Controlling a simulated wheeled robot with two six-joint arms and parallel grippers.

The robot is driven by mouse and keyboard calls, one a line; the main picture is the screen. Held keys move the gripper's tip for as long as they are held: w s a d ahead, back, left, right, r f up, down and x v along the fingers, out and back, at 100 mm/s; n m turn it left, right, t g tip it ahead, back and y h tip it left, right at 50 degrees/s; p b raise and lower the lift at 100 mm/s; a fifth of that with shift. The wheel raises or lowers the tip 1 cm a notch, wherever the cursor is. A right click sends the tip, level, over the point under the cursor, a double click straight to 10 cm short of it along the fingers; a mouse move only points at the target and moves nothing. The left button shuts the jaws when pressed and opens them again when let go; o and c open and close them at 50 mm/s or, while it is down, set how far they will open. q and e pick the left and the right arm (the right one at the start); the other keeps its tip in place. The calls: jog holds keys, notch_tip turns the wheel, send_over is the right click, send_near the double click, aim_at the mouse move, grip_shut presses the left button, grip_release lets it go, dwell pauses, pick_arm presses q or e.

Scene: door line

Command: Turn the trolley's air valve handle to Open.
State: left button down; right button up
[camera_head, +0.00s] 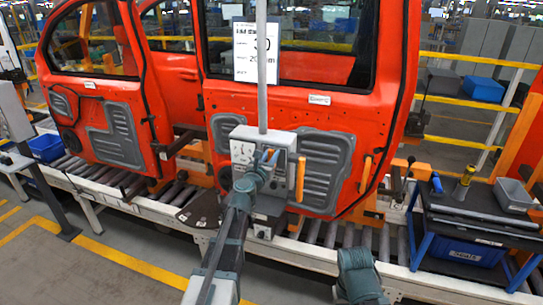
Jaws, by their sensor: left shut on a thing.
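The trolley's grey control box (245,147) stands in front of the red doors, with a pole rising from it. My left gripper (268,158) reaches the front of this box from below and is shut on the air valve handle, which it mostly hides. The handle's exact angle and the Open mark are too small and covered to read. An orange upright grip (300,180) is just right of my left gripper, apart from it. Part of my right arm shows at the bottom edge; its gripper is not in view.
Two red car doors (225,105) stand behind the box on a roller conveyor (320,232). A sign sheet (256,52) hangs on the pole. At right is a dark cart (470,215) with a blue bin (466,251) and a grey tray (514,195). Floor at lower left is clear.

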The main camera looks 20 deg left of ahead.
pick_arm(q)
jog(key=c, duration=0.7)
grip_release()
